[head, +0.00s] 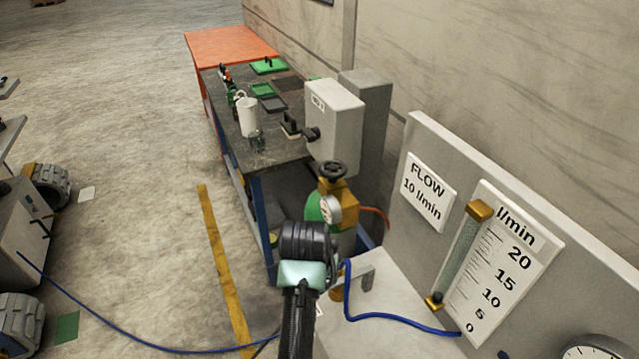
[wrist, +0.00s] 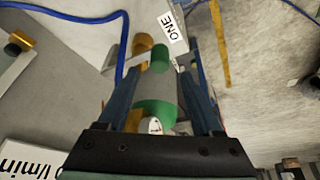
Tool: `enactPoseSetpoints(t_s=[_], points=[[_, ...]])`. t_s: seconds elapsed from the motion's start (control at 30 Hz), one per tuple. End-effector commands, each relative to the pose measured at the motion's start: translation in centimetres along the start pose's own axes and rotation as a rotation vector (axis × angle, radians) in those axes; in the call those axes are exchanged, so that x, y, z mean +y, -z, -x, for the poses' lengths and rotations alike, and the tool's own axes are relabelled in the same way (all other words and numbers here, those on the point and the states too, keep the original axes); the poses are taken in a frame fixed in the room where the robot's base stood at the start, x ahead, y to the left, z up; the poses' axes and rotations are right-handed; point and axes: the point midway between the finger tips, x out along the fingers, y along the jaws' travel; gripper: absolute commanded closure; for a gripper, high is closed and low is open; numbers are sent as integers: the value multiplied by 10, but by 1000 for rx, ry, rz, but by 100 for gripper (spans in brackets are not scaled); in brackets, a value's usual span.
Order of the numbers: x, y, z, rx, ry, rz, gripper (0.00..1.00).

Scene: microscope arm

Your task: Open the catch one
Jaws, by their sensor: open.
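A white label reading ONE (wrist: 172,28) shows near the top of the wrist view. Beside it is a round brass-coloured part (wrist: 142,43), which may belong to catch one; its shape is unclear. My gripper (wrist: 156,48) is open, with one finger on each side of a green and grey gas cylinder (wrist: 155,92) in this view. I cannot tell whether the fingers touch it. In the head view the cylinder (head: 318,206), with its brass valve (head: 340,191) and gauge, stands just beyond my dark wrist, which hides its lower part and my fingers.
A flow panel (head: 445,150) with a flow tube (head: 460,255) stands at the right. A blue hose (head: 350,300) runs close to my wrist. A workbench (head: 230,120) carrying several items and a grey box (head: 335,125) stand behind. Open floor (head: 140,150) lies left.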

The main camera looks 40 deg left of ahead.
Motion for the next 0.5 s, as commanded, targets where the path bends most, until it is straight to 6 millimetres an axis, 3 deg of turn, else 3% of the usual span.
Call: enactPoseSetpoints(t_s=[0.2, 0.5], points=[[0, 0, -36, 0, -1, 0, 33], [0, 1, -57, 3, 0, 0, 33]])
